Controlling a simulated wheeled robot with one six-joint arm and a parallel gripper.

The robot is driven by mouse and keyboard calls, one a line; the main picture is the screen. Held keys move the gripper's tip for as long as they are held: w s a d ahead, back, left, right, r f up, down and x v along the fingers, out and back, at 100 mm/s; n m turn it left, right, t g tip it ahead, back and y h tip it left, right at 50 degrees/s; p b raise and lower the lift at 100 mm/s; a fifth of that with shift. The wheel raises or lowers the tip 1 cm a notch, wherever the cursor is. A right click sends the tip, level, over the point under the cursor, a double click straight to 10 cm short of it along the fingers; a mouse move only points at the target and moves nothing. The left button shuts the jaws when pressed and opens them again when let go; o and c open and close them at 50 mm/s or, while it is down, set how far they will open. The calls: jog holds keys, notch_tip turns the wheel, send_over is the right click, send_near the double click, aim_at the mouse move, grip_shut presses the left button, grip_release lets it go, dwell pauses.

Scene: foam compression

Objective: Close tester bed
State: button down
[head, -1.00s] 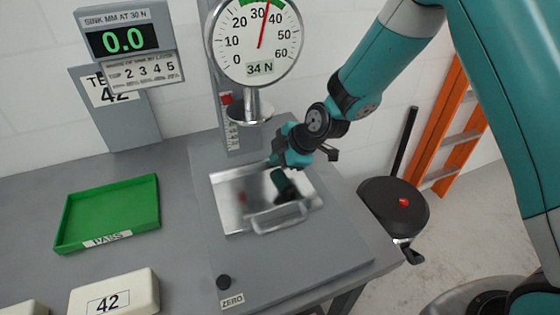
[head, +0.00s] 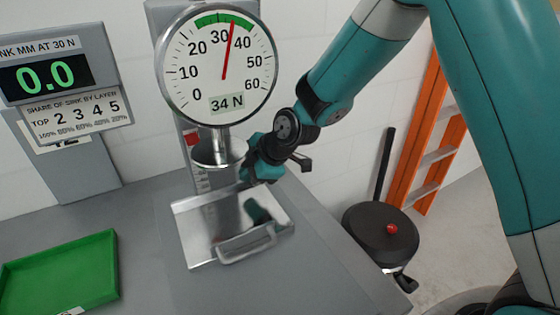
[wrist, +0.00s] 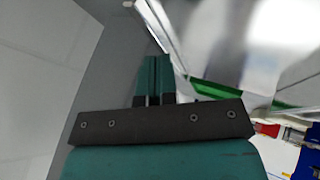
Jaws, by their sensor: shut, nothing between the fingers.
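The tester bed (head: 205,235) is a shiny silver metal tray with a loop handle (head: 245,243) at its front, on the grey tester base. Its back edge lies just in front of and below the round press foot (head: 218,150). My gripper (head: 250,178) is at the bed's back right, beside the press foot; whether it touches the bed I cannot tell. A dark teal reflection of it shows in the bed. In the wrist view my gripper (wrist: 157,62) has its two fingers together, with nothing between them. The bed looks empty.
The dial gauge (head: 218,65) above the foot reads 34 N. A display (head: 45,78) reads 0.0. A green tray (head: 60,272) is at the left on the bench. A black stool (head: 380,233) and orange ladder (head: 415,150) stand at the right.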

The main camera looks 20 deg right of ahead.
jog(key=b+v, duration=0.2)
jog(key=v, duration=1.3)
jog(key=s+m+g+h, duration=0.1)
jog(key=s+m+g, duration=0.3)
jog(key=s+m, duration=0.8)
jog(key=s, duration=1)
jog(key=shift+s+r+g+h, duration=0.25)
jog(key=shift+r+g+h, duration=0.05)
jog(key=shift+g, duration=0.1)
